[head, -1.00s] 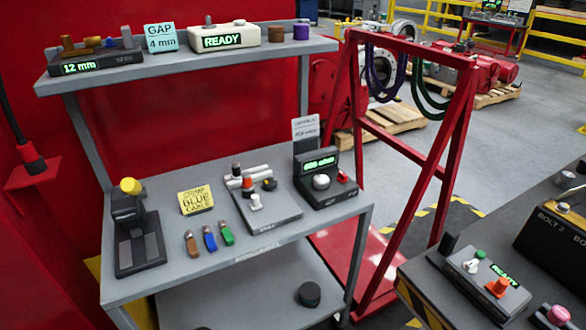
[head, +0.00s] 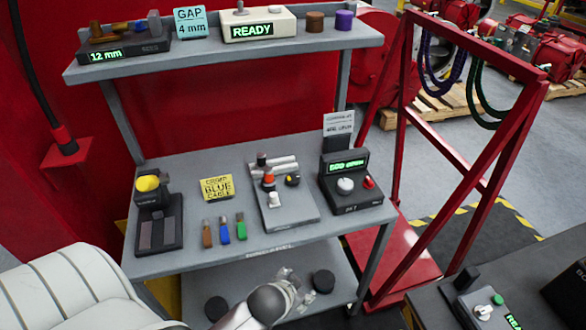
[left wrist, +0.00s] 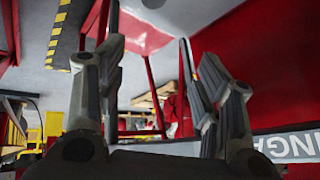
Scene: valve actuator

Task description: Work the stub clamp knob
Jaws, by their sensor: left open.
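The clamp fixture (head: 292,208) is a grey plate on the workbench with pale rods (head: 280,162) at its back. It carries an orange-and-white knob (head: 269,180), a black-and-yellow knob (head: 292,179) and a white knob (head: 274,199). I cannot tell which is the stub clamp knob. My left gripper (head: 298,288) is in front of and below the bench top, over the lower shelf, apart from the fixture. In the left wrist view its fingers (left wrist: 158,100) are spread with nothing between them. My right gripper is out of view.
A black control box (head: 352,197) stands right of the fixture. Brown, blue and green pieces (head: 225,230), a yellow card (head: 217,188) and a black press (head: 158,222) are to its left. A red frame (head: 480,178) stands at right. An upper shelf (head: 225,52) hangs behind.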

